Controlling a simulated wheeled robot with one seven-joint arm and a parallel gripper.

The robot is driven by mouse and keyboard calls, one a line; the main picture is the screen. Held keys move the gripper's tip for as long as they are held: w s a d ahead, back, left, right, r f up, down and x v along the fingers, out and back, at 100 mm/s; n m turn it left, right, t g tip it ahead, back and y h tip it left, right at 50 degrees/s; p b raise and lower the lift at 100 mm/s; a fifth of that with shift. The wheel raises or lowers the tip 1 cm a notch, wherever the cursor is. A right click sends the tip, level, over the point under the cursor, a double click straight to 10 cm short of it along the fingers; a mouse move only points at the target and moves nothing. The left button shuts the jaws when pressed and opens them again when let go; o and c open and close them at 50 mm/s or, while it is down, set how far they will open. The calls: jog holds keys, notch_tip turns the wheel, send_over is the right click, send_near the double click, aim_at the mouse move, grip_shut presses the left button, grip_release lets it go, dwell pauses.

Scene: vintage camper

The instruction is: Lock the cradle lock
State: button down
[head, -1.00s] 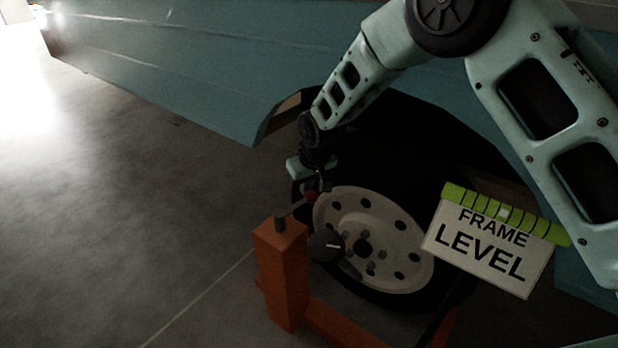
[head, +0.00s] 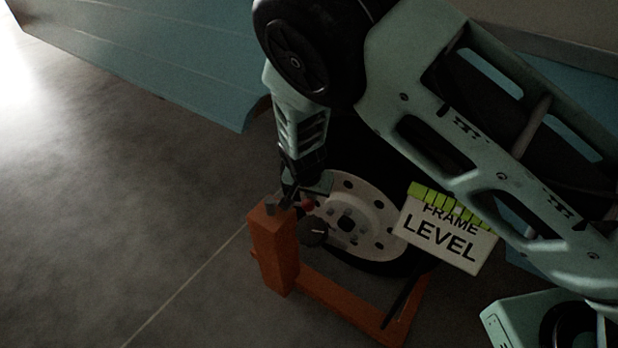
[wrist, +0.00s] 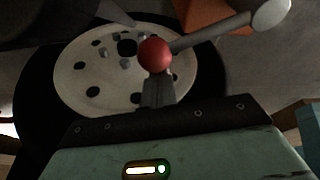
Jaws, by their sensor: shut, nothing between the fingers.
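The cradle lock shows as a grey lever with a red ball knob (wrist: 154,54). In the head view the red knob (head: 308,204) is beside the top of the orange cradle post (head: 273,246). In the wrist view the grey lever (wrist: 215,32) runs from the knob up and right to a round pivot. My gripper (wrist: 158,84) is shut and empty, its fingertips just below the knob in that view. I cannot tell whether they touch it. In the head view my gripper (head: 291,197) is low over the post top and hides most of the lever.
A wheel with a pale rim (head: 350,221) stands in the orange cradle, with a black round knob (head: 314,232) in front. A "FRAME LEVEL" sign (head: 446,234) hangs to the right. The blue camper side (head: 150,55) is behind. Grey floor (head: 110,220) is clear at left.

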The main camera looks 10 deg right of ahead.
jog(key=shift+s+r+m, duration=0.15)
jog(key=shift+s+m, duration=0.15)
jog(key=shift+s, duration=0.05)
jog(key=shift+s+a+p, duration=0.1)
jog(key=shift+s+p, duration=0.45)
jog(key=shift+p, duration=0.15)
jog(key=shift+s+a+f, duration=0.1)
jog(key=shift+s+f, duration=0.1)
jog(key=shift+f, duration=0.05)
jog(key=w+d, duration=0.2)
jog(key=w, duration=0.2)
jog(key=p+v, duration=0.2)
jog(key=v, duration=0.7)
jog(key=shift+r, duration=0.2)
jog(key=shift+s, duration=0.1)
jog(key=shift+s, duration=0.1)
